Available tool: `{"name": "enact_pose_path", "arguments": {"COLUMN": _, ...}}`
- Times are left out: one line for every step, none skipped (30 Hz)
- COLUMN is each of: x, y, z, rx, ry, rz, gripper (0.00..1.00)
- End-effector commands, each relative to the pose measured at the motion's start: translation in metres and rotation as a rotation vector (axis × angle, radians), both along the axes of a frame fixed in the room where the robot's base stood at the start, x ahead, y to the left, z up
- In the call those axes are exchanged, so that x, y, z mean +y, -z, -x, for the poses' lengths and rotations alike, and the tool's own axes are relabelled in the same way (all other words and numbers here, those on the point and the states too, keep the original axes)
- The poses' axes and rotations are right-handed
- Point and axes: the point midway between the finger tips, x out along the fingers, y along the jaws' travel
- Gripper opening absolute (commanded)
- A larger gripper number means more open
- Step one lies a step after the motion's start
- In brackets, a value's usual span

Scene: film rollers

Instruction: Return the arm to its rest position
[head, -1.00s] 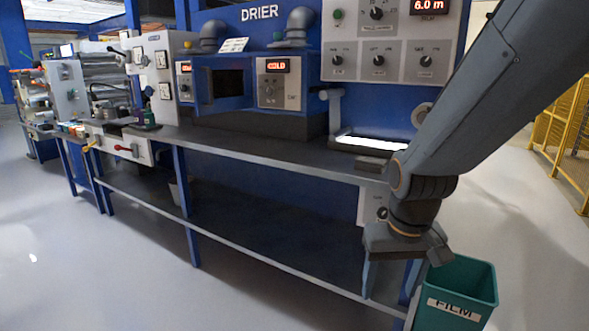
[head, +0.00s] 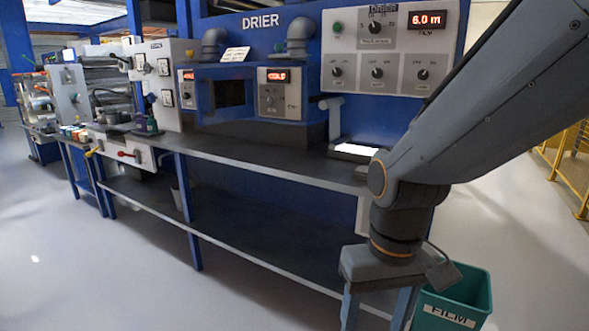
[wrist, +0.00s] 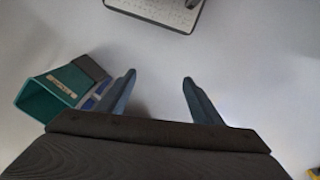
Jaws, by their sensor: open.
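My gripper (head: 378,305) hangs at the lower right in the head view, pointing down in front of the bench, with my arm coming in from the upper right. In the wrist view my gripper's two fingers (wrist: 158,88) stand wide apart with nothing between them, over pale floor. The lower ends of the fingers are cut off by the head view's bottom edge.
A teal bin labelled FILM (head: 455,300) stands on the floor just right of my gripper; it also shows in the wrist view (wrist: 60,90). The dark bench (head: 270,165) with the drier (head: 235,92) runs to the left. Yellow fencing (head: 572,165) stands at right. The floor in front is clear.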

Motion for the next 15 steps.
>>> {"name": "enact_pose_path", "arguments": {"x": -0.004, "y": -0.008, "z": 0.001, "rx": 0.003, "ry": 0.012, "rz": 0.002, "gripper": 0.60}}
{"name": "enact_pose_path", "arguments": {"x": -0.006, "y": -0.011, "z": 0.001, "rx": 0.003, "ry": 0.019, "rz": 0.004, "gripper": 0.60}}
{"name": "enact_pose_path", "arguments": {"x": -0.010, "y": -0.015, "z": 0.001, "rx": 0.002, "ry": 0.029, "rz": 0.006, "gripper": 0.60}}
{"name": "enact_pose_path", "arguments": {"x": -0.013, "y": -0.019, "z": 0.001, "rx": 0.003, "ry": 0.037, "rz": 0.008, "gripper": 0.60}}
{"name": "enact_pose_path", "arguments": {"x": -0.016, "y": -0.022, "z": 0.001, "rx": 0.005, "ry": 0.046, "rz": 0.011, "gripper": 0.60}}
{"name": "enact_pose_path", "arguments": {"x": -0.020, "y": -0.028, "z": 0.001, "rx": 0.004, "ry": 0.059, "rz": 0.012, "gripper": 0.60}}
{"name": "enact_pose_path", "arguments": {"x": -0.024, "y": -0.032, "z": 0.002, "rx": 0.005, "ry": 0.069, "rz": 0.015, "gripper": 0.60}}
{"name": "enact_pose_path", "arguments": {"x": -0.028, "y": -0.036, "z": 0.002, "rx": 0.006, "ry": 0.079, "rz": 0.018, "gripper": 0.60}}
{"name": "enact_pose_path", "arguments": {"x": -0.033, "y": -0.041, "z": 0.002, "rx": 0.005, "ry": 0.093, "rz": 0.020, "gripper": 0.60}}
{"name": "enact_pose_path", "arguments": {"x": -0.037, "y": -0.045, "z": 0.003, "rx": 0.007, "ry": 0.103, "rz": 0.023, "gripper": 0.60}}
{"name": "enact_pose_path", "arguments": {"x": -0.041, "y": -0.048, "z": 0.003, "rx": 0.007, "ry": 0.113, "rz": 0.024, "gripper": 0.60}}
{"name": "enact_pose_path", "arguments": {"x": -0.045, "y": -0.052, "z": 0.003, "rx": 0.007, "ry": 0.124, "rz": 0.026, "gripper": 0.60}}
{"name": "enact_pose_path", "arguments": {"x": -0.049, "y": -0.055, "z": 0.004, "rx": 0.008, "ry": 0.133, "rz": 0.028, "gripper": 0.60}}
{"name": "enact_pose_path", "arguments": {"x": -0.052, "y": -0.057, "z": 0.004, "rx": 0.008, "ry": 0.141, "rz": 0.029, "gripper": 0.60}}
{"name": "enact_pose_path", "arguments": {"x": -0.055, "y": -0.060, "z": 0.004, "rx": 0.007, "ry": 0.150, "rz": 0.031, "gripper": 0.60}}
